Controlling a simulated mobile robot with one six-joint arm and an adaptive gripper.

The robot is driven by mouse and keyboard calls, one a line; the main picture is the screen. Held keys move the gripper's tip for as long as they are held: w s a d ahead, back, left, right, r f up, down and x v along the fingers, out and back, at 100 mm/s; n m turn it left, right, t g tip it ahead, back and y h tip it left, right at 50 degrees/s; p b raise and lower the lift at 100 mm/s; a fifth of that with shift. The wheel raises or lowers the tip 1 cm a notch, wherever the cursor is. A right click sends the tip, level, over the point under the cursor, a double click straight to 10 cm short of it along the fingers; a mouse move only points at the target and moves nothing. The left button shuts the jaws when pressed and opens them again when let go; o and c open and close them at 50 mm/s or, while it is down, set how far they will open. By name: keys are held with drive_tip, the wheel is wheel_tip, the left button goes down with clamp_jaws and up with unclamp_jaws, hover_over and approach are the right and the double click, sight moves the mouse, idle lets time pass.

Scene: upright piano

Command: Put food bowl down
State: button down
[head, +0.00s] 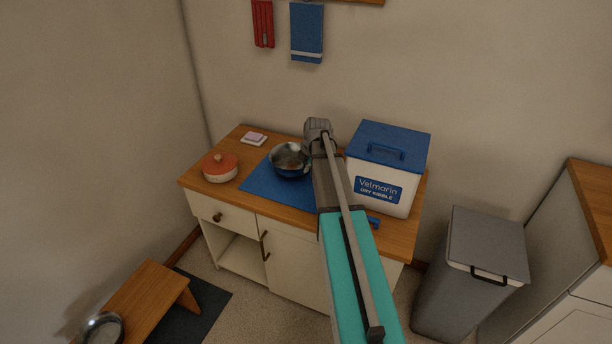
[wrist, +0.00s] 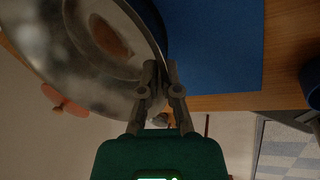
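The food bowl (head: 288,158) is shiny steel inside with a blue outside and some brown food in it. In the head view it shows over the blue mat (head: 262,184) on the wooden counter. In the wrist view the bowl (wrist: 75,55) fills the upper left, and its rim runs between the two fingertips. My gripper (wrist: 160,75) is shut on that rim. In the head view my arm hides the fingers. I cannot tell whether the bowl's base touches the mat.
A red-lidded pot (head: 220,168) and a small pink-and-white stack (head: 254,138) stand left. A blue-lidded kibble bin (head: 385,170) stands close right of my arm. A grey trash bin (head: 470,275) stands on the floor. Another metal bowl (head: 102,328) is on a wooden bench (head: 145,295).

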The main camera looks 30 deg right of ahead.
drive_tip(key=shift+w+d+f+b, duration=0.1)
drive_tip(key=shift+f+b, duration=1.35)
drive_tip(key=shift+f, duration=0.25)
drive_tip(key=shift+f, duration=0.1)
drive_tip(key=c, duration=0.8)
unclamp_jaws()
drive_tip(key=p+v, duration=1.1)
drive_tip(key=v, duration=0.1)
drive_tip(key=shift+p, duration=0.3)
